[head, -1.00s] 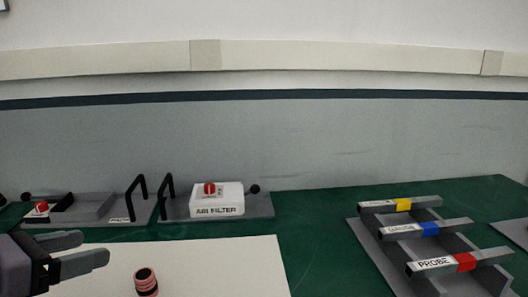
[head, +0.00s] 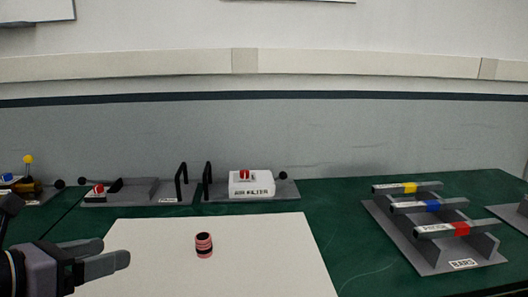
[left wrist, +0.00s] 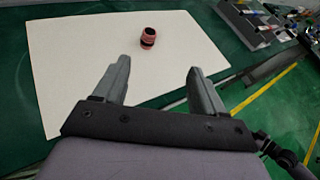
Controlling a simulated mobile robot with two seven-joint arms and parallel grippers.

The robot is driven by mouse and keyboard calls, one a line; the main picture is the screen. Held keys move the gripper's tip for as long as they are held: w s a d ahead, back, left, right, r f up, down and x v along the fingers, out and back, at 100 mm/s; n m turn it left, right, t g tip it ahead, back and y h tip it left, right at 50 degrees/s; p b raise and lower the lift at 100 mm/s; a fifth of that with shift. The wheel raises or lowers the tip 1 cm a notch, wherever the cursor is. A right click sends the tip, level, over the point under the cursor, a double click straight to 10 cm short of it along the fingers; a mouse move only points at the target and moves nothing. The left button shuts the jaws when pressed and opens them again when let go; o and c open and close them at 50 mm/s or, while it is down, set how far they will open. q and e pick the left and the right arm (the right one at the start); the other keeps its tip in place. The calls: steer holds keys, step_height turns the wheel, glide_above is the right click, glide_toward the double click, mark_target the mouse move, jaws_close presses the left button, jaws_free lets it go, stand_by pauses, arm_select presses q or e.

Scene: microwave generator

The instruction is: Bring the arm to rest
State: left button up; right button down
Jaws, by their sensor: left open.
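My left gripper (head: 100,262) comes in from the left edge in the head view, over the near left part of the white sheet. Its two grey fingers point right. In the left wrist view the left gripper (left wrist: 152,85) has its fingers wide apart with nothing between them. A small pink and black ringed cylinder (head: 204,245) stands on the sheet, to the right of the gripper and apart from it. It also shows in the left wrist view (left wrist: 148,38), beyond the fingertips. My right gripper is in neither view.
The white sheet (head: 270,262) lies on a green table (head: 335,215). Behind it are a fixture with a white AIR FILTER box (head: 251,184) and an open fixture (head: 145,190) with a red knob. At right, a grey rack (head: 440,258) holds three labelled bars. The sheet's right part is clear.

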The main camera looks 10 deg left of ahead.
arm_select(q)
steer(key=d+f+n+y, duration=0.1)
steer(key=d+f+n, duration=0.4)
steer(key=n, duration=0.4)
steer(key=d+f+n+y, duration=0.2)
steer(key=d+f+n, duration=0.1)
steer(key=f+n, duration=0.5)
steer(key=s+f+n+g+y, duration=0.2)
steer(key=s+f+n+g, duration=0.7)
steer(key=s+f+n, duration=0.85)
steer(key=w+d+f+n+t+h, duration=0.1)
steer(key=w+d+f+n+t, duration=0.1)
steer(key=w+f+t, duration=0.4)
steer(key=shift+w+d+f+t+h+b, duration=0.3)
steer(key=shift+w+d+h, duration=0.15)
steer(key=shift+w, duration=0.45)
